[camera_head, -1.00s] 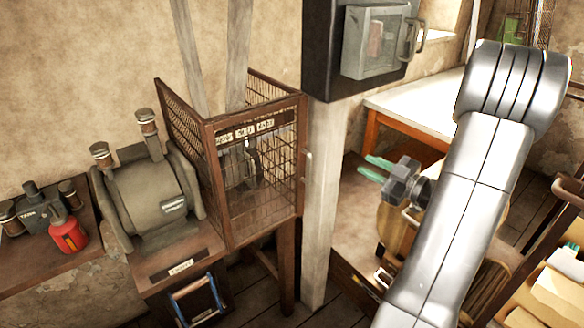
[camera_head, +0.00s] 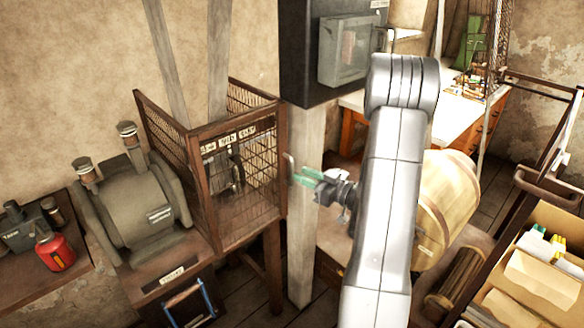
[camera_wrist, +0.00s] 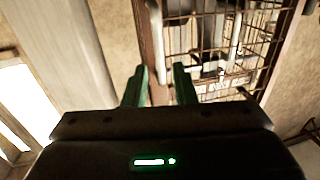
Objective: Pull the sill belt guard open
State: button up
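The belt guard (camera_head: 238,185) is a brown-framed wire mesh cage with a paper-labelled front. It stands upright on a brown wooden stand, and its door looks closed. A pale bar handle (camera_head: 290,168) sits on its right edge; the handle also shows in the wrist view (camera_wrist: 156,40). My gripper (camera_head: 306,177) has green fingers and points left at this handle from close by. In the wrist view my gripper (camera_wrist: 160,84) is open, its fingers apart, with the handle's lower end lined up between them. I cannot tell whether they touch it.
A grey post (camera_head: 301,215) stands just behind the handle. A dark wall cabinet (camera_head: 318,60) hangs above it. A grey-green machine (camera_head: 140,205) stands left of the guard. A wooden barrel (camera_head: 447,205) and a cart with boxes (camera_head: 530,275) are on the right.

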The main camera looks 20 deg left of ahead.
aim_at(292, 183)
jog(key=shift+w+a+p, duration=0.15)
jog(key=shift+w+a, duration=0.05)
jog(key=shift+a, duration=0.65)
jog(key=shift+w+a+p, duration=0.15)
jog(key=shift+a, duration=0.7)
jog(key=shift+w+a+p, duration=0.15)
jog(key=shift+w+a, duration=0.05)
jog(key=shift+a, duration=0.65)
jog(key=shift+c, duration=0.3)
grip_shut()
